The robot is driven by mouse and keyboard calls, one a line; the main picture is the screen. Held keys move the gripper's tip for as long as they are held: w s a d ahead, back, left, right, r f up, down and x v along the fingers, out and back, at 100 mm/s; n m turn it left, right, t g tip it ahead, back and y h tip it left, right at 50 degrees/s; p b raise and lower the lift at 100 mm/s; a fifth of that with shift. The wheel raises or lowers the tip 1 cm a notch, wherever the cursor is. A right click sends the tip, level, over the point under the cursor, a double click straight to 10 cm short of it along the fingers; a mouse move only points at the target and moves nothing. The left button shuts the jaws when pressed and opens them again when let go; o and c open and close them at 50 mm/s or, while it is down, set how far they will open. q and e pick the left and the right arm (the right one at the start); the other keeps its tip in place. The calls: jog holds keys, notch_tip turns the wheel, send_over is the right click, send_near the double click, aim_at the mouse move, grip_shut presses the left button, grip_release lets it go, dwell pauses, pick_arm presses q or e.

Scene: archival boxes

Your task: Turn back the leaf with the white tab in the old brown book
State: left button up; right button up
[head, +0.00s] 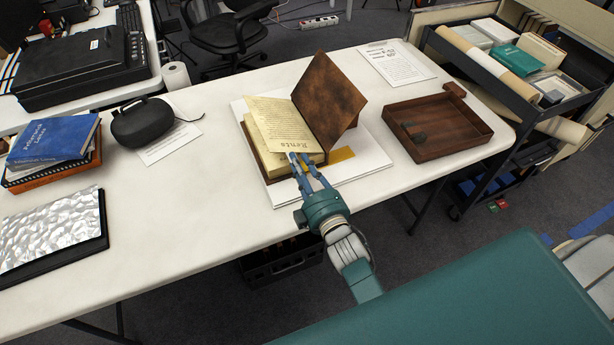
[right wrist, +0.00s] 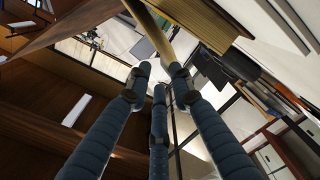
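The old brown book (head: 262,163) lies open on a white board, its brown cover (head: 328,97) standing up at the right. A printed cream leaf (head: 278,122) stands partly lifted at a slant over the pages. I cannot make out a white tab. My right gripper (head: 299,158) has its fingertips at the front edge of the leaf. In the right wrist view, its blue fingers (right wrist: 160,75) are close together around a curved, pale yellow page edge (right wrist: 150,28). Whether they pinch it is unclear. My left gripper is not in view.
A shallow wooden tray (head: 437,128) stands right of the book. A printed sheet (head: 396,63) lies behind it. A black case (head: 142,122) and stacked books (head: 53,142) are at the left.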

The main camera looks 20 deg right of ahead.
jog(key=s, duration=1.1)
jog(key=shift+s+d, duration=0.15)
jog(key=shift+d, duration=0.05)
